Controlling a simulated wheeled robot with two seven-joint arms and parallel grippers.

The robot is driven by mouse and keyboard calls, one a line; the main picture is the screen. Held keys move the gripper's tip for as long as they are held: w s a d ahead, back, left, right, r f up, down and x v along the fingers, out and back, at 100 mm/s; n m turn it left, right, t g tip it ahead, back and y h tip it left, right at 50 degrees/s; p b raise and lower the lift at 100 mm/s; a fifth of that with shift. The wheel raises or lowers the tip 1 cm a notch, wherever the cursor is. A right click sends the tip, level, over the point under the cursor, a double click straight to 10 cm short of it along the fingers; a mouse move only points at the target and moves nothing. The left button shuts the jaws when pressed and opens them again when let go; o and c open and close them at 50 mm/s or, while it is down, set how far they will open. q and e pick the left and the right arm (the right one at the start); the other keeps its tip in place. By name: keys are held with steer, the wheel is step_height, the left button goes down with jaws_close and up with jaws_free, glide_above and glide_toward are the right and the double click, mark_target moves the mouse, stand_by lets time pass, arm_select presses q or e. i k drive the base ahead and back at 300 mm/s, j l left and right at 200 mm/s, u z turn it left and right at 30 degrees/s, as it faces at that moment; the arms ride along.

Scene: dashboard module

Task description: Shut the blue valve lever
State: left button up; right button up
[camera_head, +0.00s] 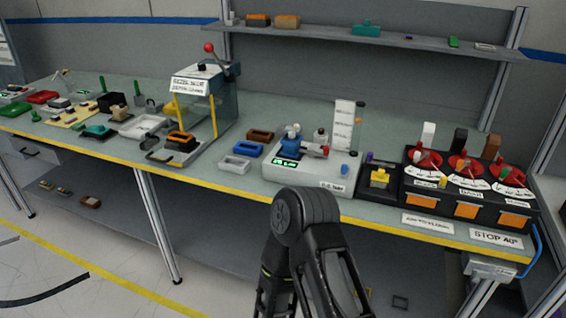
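A white valve module (320,178) stands at the front middle of the bench. A blue valve part (291,138) sits on its left top, but it is too small to tell the lever's exact angle. A red part (325,150) is to its right, and a small green-lit display (286,162) is below. One dark arm of mine rises at the bottom middle, in front of the bench. Neither gripper shows.
A black panel (389,213) with red dials stands right of the module. Blue and white trays lie left of it, then a machine with a red-knobbed lever (209,48). The yellow bench edge (215,184) runs along the front. A shelf (400,41) hangs behind.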

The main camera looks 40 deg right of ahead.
mark_target(345, 168)
steer(key=z, duration=1.6)
